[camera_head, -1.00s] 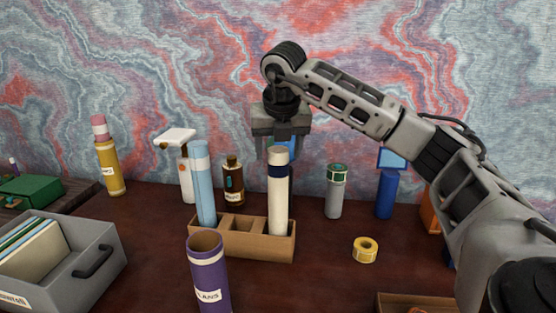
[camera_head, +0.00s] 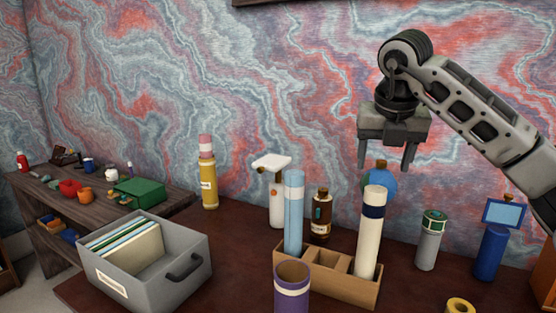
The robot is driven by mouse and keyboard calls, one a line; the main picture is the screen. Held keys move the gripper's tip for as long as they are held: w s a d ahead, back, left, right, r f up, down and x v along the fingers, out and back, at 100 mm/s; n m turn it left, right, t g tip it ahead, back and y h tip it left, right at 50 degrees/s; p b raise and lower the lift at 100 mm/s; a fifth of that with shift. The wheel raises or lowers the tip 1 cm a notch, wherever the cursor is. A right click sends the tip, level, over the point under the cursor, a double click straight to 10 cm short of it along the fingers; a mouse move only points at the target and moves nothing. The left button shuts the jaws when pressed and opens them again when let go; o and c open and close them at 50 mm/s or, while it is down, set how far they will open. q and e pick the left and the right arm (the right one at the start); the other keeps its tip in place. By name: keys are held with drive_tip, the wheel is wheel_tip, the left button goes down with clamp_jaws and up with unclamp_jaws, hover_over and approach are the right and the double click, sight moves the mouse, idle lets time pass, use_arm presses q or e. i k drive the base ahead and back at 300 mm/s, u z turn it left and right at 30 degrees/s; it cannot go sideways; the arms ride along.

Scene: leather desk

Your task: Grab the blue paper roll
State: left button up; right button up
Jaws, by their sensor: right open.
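A light blue paper roll (camera_head: 293,212) with a pale band near its top stands upright in the left part of a wooden holder (camera_head: 347,289). A cream roll with a dark blue band (camera_head: 370,235) stands in the right part of the same holder. My right gripper (camera_head: 385,168) is open and empty, fingers pointing down. In the picture it is above and to the right of the blue roll, over the cream roll and a blue-green globe (camera_head: 379,185). My left gripper is not in view.
A purple tube (camera_head: 292,293) stands in front of the holder. A grey file box (camera_head: 190,290) is at left; a grey-green canister (camera_head: 430,240) and blue bottle (camera_head: 490,252) are at right.

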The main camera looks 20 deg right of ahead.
sight(294, 184)
drive_tip(key=k, duration=1)
